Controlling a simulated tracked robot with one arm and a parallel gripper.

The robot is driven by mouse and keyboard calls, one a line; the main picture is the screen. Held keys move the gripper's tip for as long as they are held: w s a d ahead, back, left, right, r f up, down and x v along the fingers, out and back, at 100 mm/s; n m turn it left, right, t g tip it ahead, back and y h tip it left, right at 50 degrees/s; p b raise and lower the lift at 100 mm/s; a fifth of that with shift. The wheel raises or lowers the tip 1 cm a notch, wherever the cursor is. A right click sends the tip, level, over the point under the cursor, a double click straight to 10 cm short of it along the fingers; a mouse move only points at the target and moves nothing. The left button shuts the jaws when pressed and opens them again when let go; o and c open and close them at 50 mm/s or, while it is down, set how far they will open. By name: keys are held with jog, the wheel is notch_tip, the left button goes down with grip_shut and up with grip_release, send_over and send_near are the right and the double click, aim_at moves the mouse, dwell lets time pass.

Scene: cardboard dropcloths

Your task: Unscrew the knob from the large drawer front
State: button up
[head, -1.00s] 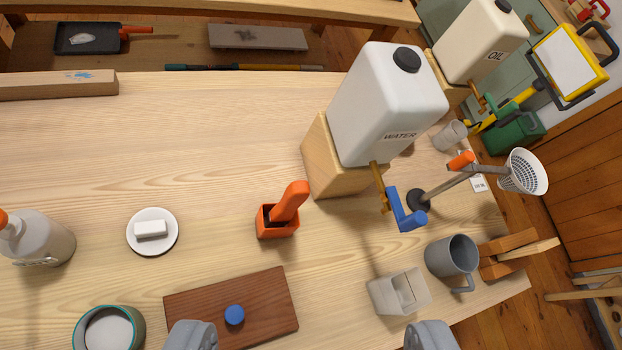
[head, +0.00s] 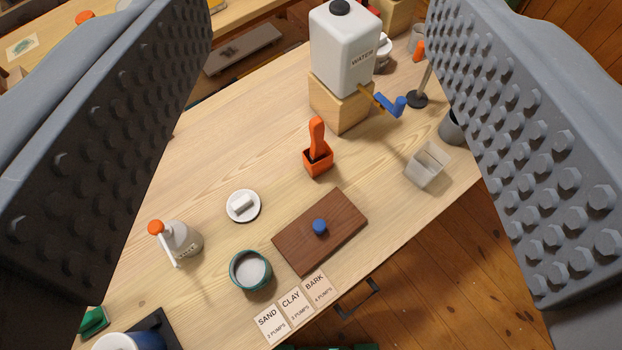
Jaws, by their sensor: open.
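The large drawer front is a dark brown wooden board (head: 340,215) lying flat near the front edge of the table. Its round blue knob (head: 319,227) stands up from the middle of the board. My gripper (head: 325,170) is wide open, with one grey studded finger at the left and one at the right of the view. Nothing is between the fingers at close range. The board and knob show in the gap between them, apart from and beyond the fingers.
An orange holder (head: 318,158) stands behind the board, a grey-white open box (head: 427,165) to its right. A teal-rimmed pot (head: 250,270), a spray bottle (head: 181,241) and a white dish (head: 243,206) stand left. Label cards (head: 293,302) lie in front. The water tank (head: 343,50) stands behind.

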jog(key=w+f+m+g, duration=0.3)
jog(key=w+f, duration=0.4)
jog(key=f, duration=0.2)
jog(key=m+g+p, duration=0.3)
jog(key=m+g, duration=0.8)
jog(key=g, duration=0.1)
send_over(319, 225)
notch_tip(319, 225, down, 43)
notch_tip(319, 225, down, 13)
jog(key=shift+r, duration=0.2)
jog(key=c, duration=1)
